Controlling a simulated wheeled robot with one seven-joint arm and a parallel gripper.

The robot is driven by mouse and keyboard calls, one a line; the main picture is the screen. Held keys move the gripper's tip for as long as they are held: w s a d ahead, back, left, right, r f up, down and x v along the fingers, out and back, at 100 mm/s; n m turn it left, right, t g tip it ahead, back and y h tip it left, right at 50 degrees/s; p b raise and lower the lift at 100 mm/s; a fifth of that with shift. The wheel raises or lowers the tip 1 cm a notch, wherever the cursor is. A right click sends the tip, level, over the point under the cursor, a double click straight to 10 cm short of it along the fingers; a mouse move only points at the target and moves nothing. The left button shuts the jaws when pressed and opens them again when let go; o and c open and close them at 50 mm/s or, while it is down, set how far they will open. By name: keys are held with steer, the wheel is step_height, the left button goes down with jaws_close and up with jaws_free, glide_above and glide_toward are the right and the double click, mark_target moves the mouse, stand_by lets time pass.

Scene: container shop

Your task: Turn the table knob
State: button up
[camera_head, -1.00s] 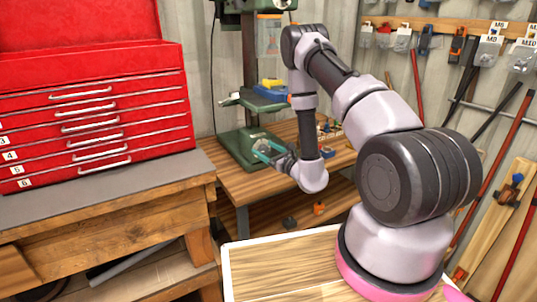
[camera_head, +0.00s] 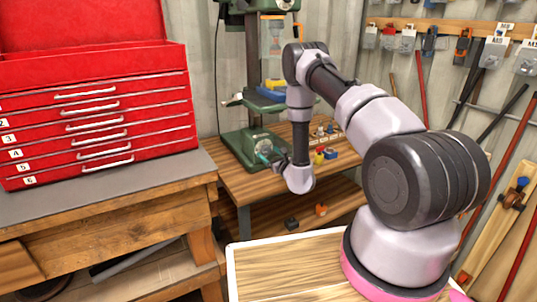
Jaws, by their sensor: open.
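A green drill press (camera_head: 247,70) stands on the wooden bench at the back. Its work table (camera_head: 262,102) is green, with a small lever-like part (camera_head: 233,101) sticking out to its left. I cannot tell for sure which part is the table knob. My gripper (camera_head: 264,158) is low in front of the press base (camera_head: 238,146), below the work table. Its teal fingertips point left toward the base and are seen nearly edge-on. It is open, with nothing visible between the fingers. I cannot tell whether it touches the base.
A red tool chest (camera_head: 90,120) stands on a workbench (camera_head: 120,190) at the left. Small coloured items (camera_head: 325,154) lie on the bench right of my gripper. Two small things sit on the shelf below. Tools hang on the right wall (camera_head: 450,42).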

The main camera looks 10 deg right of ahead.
steer(key=shift+w+a, duration=0.1)
steer(key=shift+w, duration=0.15)
jaws_close()
steer(key=shift+m, duration=0.3)
